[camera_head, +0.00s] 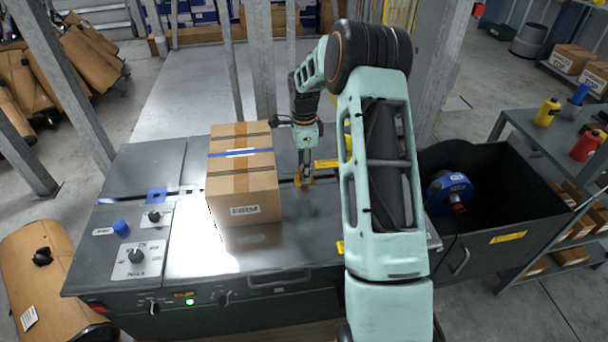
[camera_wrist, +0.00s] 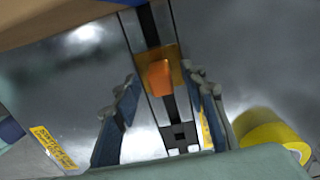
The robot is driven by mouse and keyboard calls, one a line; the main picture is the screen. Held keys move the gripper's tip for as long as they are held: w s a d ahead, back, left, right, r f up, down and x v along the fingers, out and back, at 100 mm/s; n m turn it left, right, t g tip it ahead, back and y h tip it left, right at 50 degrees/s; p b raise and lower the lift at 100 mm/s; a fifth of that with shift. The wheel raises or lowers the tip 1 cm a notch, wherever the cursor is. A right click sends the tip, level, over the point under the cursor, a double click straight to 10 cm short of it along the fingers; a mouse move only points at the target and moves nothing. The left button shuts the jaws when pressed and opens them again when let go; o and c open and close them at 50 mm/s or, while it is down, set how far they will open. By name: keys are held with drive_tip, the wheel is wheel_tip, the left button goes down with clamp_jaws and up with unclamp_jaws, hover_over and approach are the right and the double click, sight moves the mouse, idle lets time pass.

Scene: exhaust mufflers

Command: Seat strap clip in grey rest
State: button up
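An orange clip (camera_wrist: 160,77) with a brass-coloured plate around it lies across a dark slot in the metal machine top. It also shows in the head view (camera_head: 304,179). My gripper (camera_wrist: 161,82) is above it, its two blue-grey fingers spread to either side of the orange piece. The fingers look apart from it, but contact at the plate's edges is hard to judge. In the head view my gripper (camera_head: 304,172) points down just right of the cardboard box. A small dark grey block (camera_wrist: 180,138) sits along the slot; I cannot tell whether it is the grey rest.
The taped cardboard box (camera_head: 242,190) stands on the machine top (camera_head: 300,235), close left of my gripper. A yellow roll-like object (camera_wrist: 272,138) is at the wrist view's lower right. A black bin (camera_head: 490,220) holding a blue reel (camera_head: 450,185) stands right. Metal posts rise behind.

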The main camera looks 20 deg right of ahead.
drive_tip(key=shift+f, duration=0.85)
clamp_jaws()
drive_tip(key=shift+r, duration=0.1)
